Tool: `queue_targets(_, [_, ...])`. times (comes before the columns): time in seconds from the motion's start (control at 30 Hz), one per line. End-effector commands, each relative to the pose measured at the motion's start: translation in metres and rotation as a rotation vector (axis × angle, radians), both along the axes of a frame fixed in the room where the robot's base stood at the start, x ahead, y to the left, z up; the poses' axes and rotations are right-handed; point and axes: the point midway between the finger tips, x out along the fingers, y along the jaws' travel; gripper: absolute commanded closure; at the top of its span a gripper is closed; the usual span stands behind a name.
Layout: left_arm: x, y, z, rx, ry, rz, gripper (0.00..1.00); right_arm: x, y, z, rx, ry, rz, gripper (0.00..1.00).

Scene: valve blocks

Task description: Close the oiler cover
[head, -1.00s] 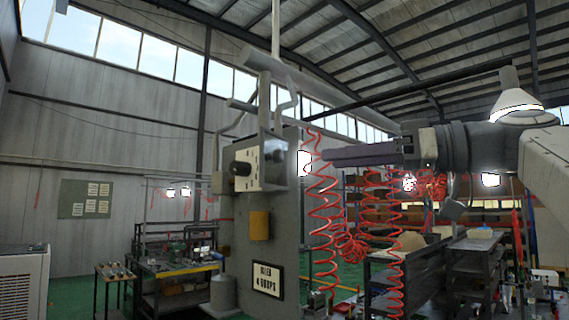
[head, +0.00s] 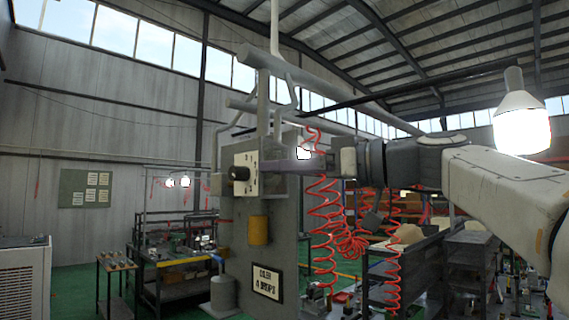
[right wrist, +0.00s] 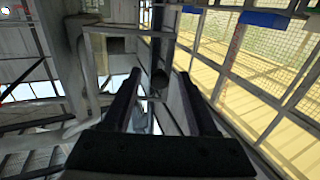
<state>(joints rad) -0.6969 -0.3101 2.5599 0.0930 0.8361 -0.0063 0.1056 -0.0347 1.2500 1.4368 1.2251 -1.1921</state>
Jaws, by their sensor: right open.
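A grey upright panel (head: 290,227) in the head view carries a box with a pale dial face (head: 245,172) and a black knob (head: 238,173). Below it is a yellow cylinder (head: 258,230), perhaps the oiler. I cannot clearly pick out its cover. My right gripper (head: 294,165) reaches in from the right, its fingers overlapping the right side of the box; I cannot tell whether they touch it. In the right wrist view the gripper (right wrist: 160,77) is open, with two dark fingers apart and nothing held between them. My left gripper is not in view.
A framed sign (head: 267,282) is on the panel's lower part. Grey pipes (head: 282,62) run above the panel. Workbenches (head: 180,270) and shelves (head: 470,250) stand behind.

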Motion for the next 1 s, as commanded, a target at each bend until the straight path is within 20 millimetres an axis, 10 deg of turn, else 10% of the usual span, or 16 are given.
queue_targets(0.13, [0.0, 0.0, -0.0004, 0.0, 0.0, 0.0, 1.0, 0.0001, -0.0003, -0.0005, 0.0, 0.0, 0.0, 0.45])
queue_targets(0.3, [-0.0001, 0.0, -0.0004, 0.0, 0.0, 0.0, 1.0, -0.0001, -0.0004, -0.0003, 0.0, 0.0, 0.0, 1.0])
queue_targets(1.0, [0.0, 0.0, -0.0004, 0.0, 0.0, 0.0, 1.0, -0.0006, -0.0004, 0.0, 0.0, 0.0, 0.001, 1.0])
